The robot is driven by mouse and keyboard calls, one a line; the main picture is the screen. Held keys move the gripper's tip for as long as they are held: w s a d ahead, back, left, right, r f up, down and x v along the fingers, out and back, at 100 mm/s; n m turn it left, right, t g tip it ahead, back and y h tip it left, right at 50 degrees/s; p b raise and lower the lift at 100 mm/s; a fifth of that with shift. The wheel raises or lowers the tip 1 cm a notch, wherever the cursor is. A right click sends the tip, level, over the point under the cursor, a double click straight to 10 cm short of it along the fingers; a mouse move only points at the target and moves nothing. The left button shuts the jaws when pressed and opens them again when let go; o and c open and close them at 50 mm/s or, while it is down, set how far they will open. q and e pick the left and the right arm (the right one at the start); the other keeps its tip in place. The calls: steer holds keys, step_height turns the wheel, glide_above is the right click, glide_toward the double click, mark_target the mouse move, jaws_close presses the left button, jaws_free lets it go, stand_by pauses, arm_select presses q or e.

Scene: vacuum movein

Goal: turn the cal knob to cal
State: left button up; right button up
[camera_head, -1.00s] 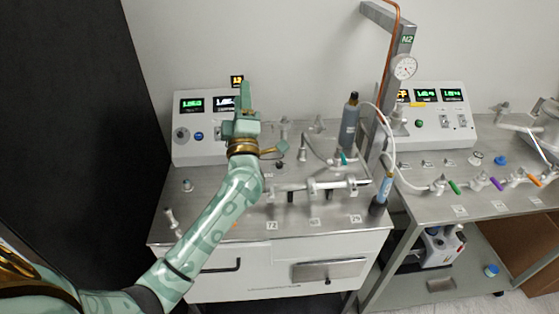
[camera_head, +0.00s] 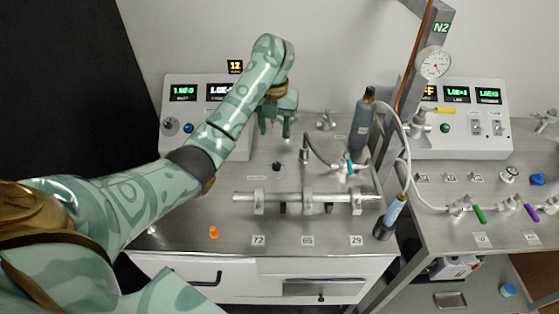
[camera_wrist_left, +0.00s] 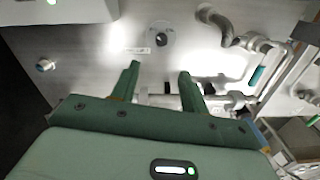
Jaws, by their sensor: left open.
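My left gripper (camera_head: 274,132) is open and empty, pointing down above the back of the steel bench. In the left wrist view its two fingers (camera_wrist_left: 159,71) stand apart with nothing between them. A small round dial with a dark centre (camera_head: 278,168) sits on the bench top, with a label beside it. It also shows in the left wrist view (camera_wrist_left: 160,34), beyond the fingertips and apart from them. I cannot read which one is marked cal. My right gripper is out of view.
The left console (camera_head: 203,122) stands behind my forearm. A horizontal metal tube (camera_head: 335,197) on clamps crosses the bench, and a dark cylinder (camera_head: 362,125) stands upright at right. An orange part (camera_head: 213,231) lies near the front edge. The bench's front left is fairly clear.

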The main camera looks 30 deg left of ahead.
arm_select(q)
steer(key=b, duration=0.2)
glide_above(276, 165)
steer(key=f, duration=0.5)
steer(key=shift+s+f, duration=0.25)
steer(key=shift+s, duration=0.1)
steer(key=f, duration=0.1)
steer(key=w+f+b, duration=0.1)
steer(key=shift+d+f, duration=0.1)
steer(key=shift+f, duration=0.3)
step_height(276, 165, down, 4)
steer(key=shift+r+b, duration=0.1)
steer(key=shift+b, duration=0.85)
steer(key=shift+f, duration=0.65)
steer(key=c, duration=0.9)
jaws_close()
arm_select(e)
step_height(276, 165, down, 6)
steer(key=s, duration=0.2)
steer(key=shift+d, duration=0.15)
